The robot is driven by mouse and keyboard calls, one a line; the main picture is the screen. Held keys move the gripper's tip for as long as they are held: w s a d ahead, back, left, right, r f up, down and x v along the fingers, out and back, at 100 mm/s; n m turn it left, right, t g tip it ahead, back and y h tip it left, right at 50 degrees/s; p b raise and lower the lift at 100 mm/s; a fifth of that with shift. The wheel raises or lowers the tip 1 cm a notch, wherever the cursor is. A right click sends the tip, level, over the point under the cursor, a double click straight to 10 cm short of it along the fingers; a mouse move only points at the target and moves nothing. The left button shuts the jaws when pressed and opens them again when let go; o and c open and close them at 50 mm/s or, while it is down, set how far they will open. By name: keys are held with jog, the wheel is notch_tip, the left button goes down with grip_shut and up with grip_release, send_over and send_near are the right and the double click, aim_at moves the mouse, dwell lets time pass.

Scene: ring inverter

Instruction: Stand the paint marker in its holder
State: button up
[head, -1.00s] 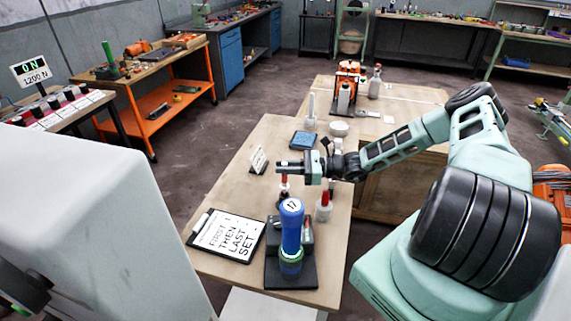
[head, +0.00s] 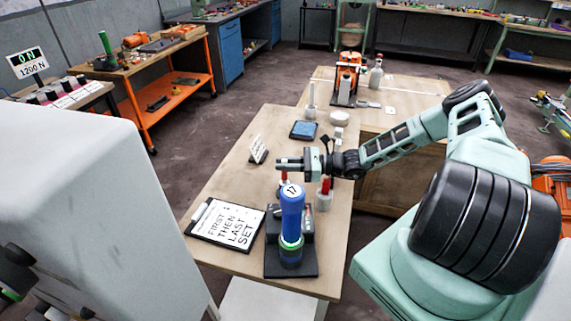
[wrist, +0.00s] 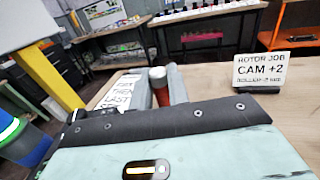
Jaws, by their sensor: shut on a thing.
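My gripper (head: 290,163) is above the table, behind the blue cylinder in the head view. It is shut on the paint marker (head: 284,178), which hangs below the fingers. In the wrist view the marker (wrist: 160,97) is between the fingers, its reddish-brown body under a pale end. In the head view its lower part is hidden behind the blue cylinder. A small grey-white cup (head: 323,202), which looks like a holder, stands just right of the gripper with a red upright piece in it. I cannot tell whether another holder is hidden below the marker.
The blue cylinder marked 17 (head: 291,215) stands on a black base in front of my gripper. A clipboard (head: 228,225) lies to its left. A small sign (head: 258,149), also in the wrist view (wrist: 262,70), stands behind. A blue-topped tray (head: 303,130) and white bowl (head: 340,118) are farther back.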

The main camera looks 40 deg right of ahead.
jog(key=shift+f, duration=0.1)
jog(key=o, duration=0.8)
jog(key=shift+o, duration=0.2)
notch_tip(320, 180, up, 10)
jog(key=shift+b, duration=1.05)
